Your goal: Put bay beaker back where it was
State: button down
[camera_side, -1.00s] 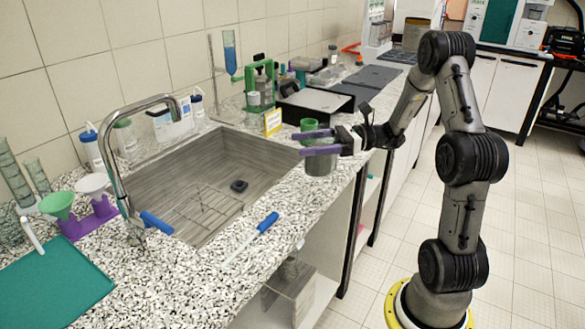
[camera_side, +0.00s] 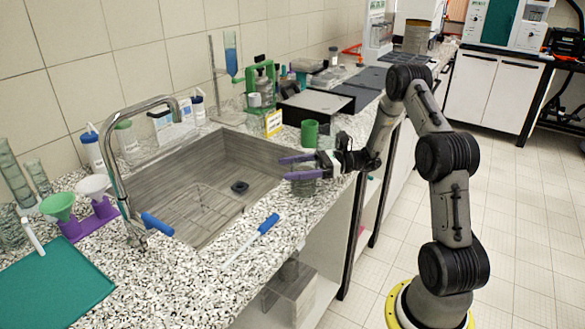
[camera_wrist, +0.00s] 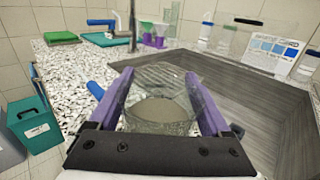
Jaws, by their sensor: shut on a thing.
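The bay beaker (camera_side: 304,187) is a clear glass beaker, low at the right end of the sink, over the speckled counter (camera_side: 340,190). In the wrist view the beaker (camera_wrist: 160,108) is upright between the fingers and has greyish-tan material in it. My gripper (camera_side: 300,167) is shut on the beaker from the right, with its purple fingers along both sides. The fingers partly hide the beaker in the side view. I cannot tell whether its base touches the counter.
The sink (camera_side: 170,165) lies just left of the beaker. A green cup (camera_side: 309,133) stands close behind my gripper. A yellow-edged card (camera_side: 273,123) stands at the sink's back right corner. A blue-handled tool (camera_side: 267,224) lies on the front counter. The tap (camera_side: 117,170) is far left.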

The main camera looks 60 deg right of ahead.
jog(key=shift+f, duration=0.1)
grip_release()
jog(key=shift+s+d, duration=0.2)
jog(key=shift+d, duration=0.05)
jog(key=v, duration=0.7)
